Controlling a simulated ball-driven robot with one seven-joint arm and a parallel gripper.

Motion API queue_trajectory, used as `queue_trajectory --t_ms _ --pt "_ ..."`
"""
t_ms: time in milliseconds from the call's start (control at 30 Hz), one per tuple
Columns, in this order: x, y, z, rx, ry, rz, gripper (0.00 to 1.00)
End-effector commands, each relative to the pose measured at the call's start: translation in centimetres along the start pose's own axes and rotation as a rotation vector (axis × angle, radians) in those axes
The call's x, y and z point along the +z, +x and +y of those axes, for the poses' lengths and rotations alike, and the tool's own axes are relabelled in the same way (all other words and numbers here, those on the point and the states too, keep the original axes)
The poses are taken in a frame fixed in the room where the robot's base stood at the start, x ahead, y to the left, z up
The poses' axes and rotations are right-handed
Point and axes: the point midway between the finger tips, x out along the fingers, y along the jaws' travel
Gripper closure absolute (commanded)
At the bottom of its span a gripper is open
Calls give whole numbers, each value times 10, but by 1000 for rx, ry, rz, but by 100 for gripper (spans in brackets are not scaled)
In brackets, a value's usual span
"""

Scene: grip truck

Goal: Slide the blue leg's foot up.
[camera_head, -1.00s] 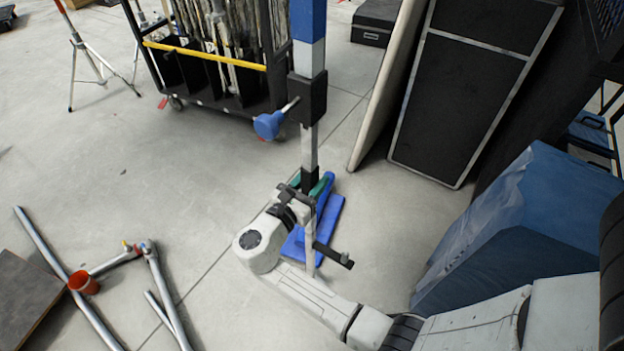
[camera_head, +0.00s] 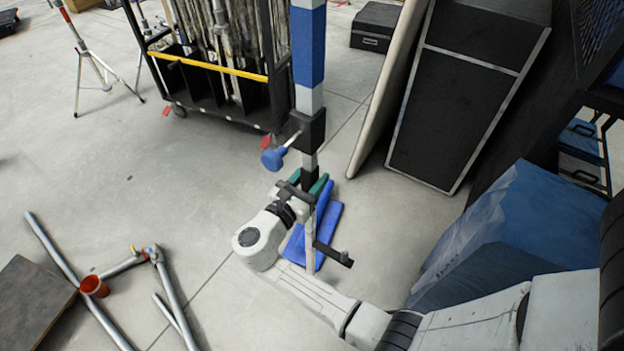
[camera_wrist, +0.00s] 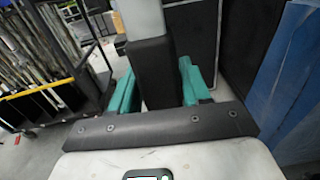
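The blue leg (camera_head: 308,48) is an upright post with blue and grey bands. A black clamp (camera_head: 308,128) with a blue knob (camera_head: 272,158) sits around it.
Blue pads (camera_head: 330,225) lie on the floor under the gripper. A black cart (camera_head: 205,95) stands behind left, a black case (camera_head: 450,110) behind right. A blue-covered stack (camera_head: 505,225) is close on the right. Pipes (camera_head: 75,275) lie left; the floor between is clear.

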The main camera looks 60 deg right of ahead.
Motion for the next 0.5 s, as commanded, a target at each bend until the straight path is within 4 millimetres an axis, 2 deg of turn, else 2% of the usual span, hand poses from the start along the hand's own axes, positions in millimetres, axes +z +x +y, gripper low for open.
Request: queue_trajectory --t_ms 33,133,367,500 --pt "0 0 0 1 -2 1 49" --pt "-2 0 -1 1 -4 3 39" --pt "-4 0 -1 2 -7 5 38" --pt "-5 -8 -1 4 -8 5 38"
